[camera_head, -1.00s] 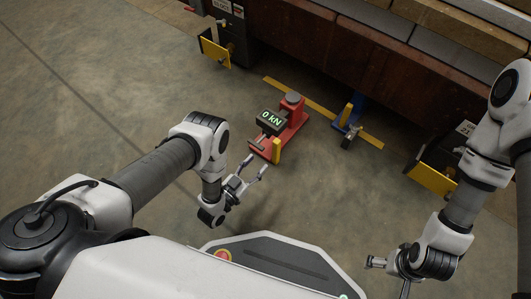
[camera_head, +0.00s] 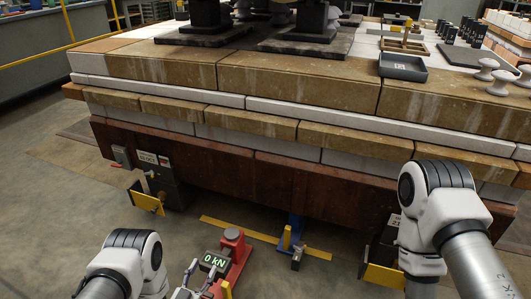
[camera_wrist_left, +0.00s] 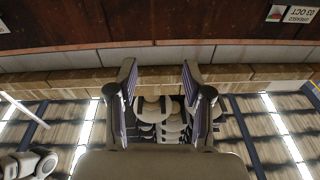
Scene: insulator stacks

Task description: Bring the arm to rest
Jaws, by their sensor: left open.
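My left gripper (camera_head: 188,278) shows at the bottom of the head view, with its fingers pointing up the picture and nothing between them. In the left wrist view the two fingers (camera_wrist_left: 159,72) stand apart and empty. Pale, stacked disc shapes show behind the gap between them, at a distance. My left arm (camera_head: 131,262) is bent, and its lower part is cut off by the frame edge. My right arm (camera_head: 440,215) comes in at the right. Its gripper is out of the head view.
A red stand (camera_head: 236,243) with a "0 kN" display (camera_head: 215,262) is just right of the left gripper. Yellow strips lie on the floor. Bare floor (camera_head: 60,215) lies left.

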